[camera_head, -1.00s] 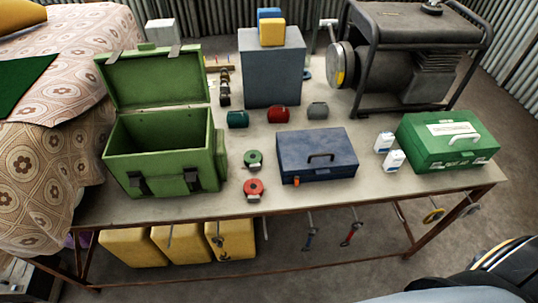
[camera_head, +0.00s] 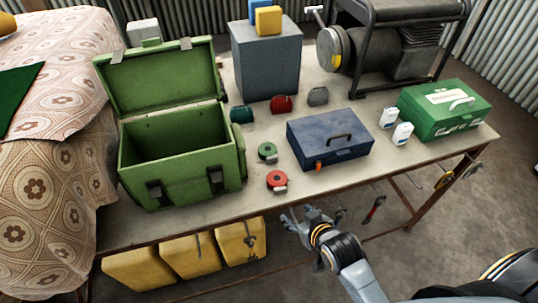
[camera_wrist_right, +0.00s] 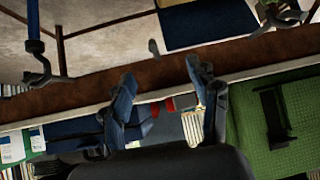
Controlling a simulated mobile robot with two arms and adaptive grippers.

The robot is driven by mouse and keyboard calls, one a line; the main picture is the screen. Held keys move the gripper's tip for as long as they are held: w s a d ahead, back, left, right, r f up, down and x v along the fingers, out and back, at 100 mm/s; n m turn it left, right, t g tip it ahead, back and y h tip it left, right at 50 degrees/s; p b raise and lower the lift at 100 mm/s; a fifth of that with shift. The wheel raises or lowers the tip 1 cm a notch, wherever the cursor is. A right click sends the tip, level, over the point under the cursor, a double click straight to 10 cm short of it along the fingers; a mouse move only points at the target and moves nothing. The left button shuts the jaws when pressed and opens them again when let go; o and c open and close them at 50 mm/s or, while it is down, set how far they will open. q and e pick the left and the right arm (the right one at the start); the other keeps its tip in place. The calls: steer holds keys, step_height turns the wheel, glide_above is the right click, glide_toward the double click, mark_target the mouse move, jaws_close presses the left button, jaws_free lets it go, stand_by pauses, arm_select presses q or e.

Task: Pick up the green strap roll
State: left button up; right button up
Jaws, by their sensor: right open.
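The green strap roll (camera_head: 267,151) sits on the workbench between the open green box and the blue toolbox. A red strap roll (camera_head: 277,181) is just in front of it, near the bench's front edge. My right gripper (camera_head: 297,217) is open and empty, in front of the bench edge and short of both rolls. In the right wrist view my spread fingers (camera_wrist_right: 163,88) face the bench edge; I cannot make out the green roll there. My left gripper is not in view.
The open green box (camera_head: 180,180) stands left of the rolls and the blue toolbox (camera_head: 330,138) right. Teal, red and grey small items sit behind. Tools hang below the front edge of the workbench (camera_head: 225,217). Yellow cans (camera_head: 190,256) stand beneath.

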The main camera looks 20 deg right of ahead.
steer(key=shift+t, duration=0.5)
steer(key=r, duration=0.4)
steer(key=shift+w+a+r, duration=0.1)
steer(key=shift+w+r, duration=0.1)
steer(key=shift+w, duration=0.15)
steer(key=w+r, duration=0.1)
steer(key=w+r+t, duration=0.1)
steer(key=r, duration=0.1)
steer(key=w+r+t, duration=0.1)
steer(key=shift+w+a+r+y, duration=0.2)
steer(key=shift+w+r+y, duration=0.1)
steer(key=shift+w, duration=0.05)
glide_toward(272, 157)
steer(key=shift+w+a+f, duration=0.15)
steer(key=shift+w+f, duration=0.3)
steer(key=shift+w, duration=0.05)
steer(key=shift+w+a+f, duration=0.2)
steer(key=shift+w+f, duration=0.25)
steer(key=shift+f, duration=0.05)
steer(key=shift+d+r+p+x, duration=0.15)
steer(key=shift+p+x, duration=0.15)
steer(key=shift+x, duration=1.1)
steer(key=shift+d+r+p+x, duration=0.1)
steer(key=shift+p+x, duration=0.2)
steer(key=shift+x, duration=1.1)
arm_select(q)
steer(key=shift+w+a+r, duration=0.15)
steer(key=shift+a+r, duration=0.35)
arm_select(e)
steer(key=shift+w, duration=0.1)
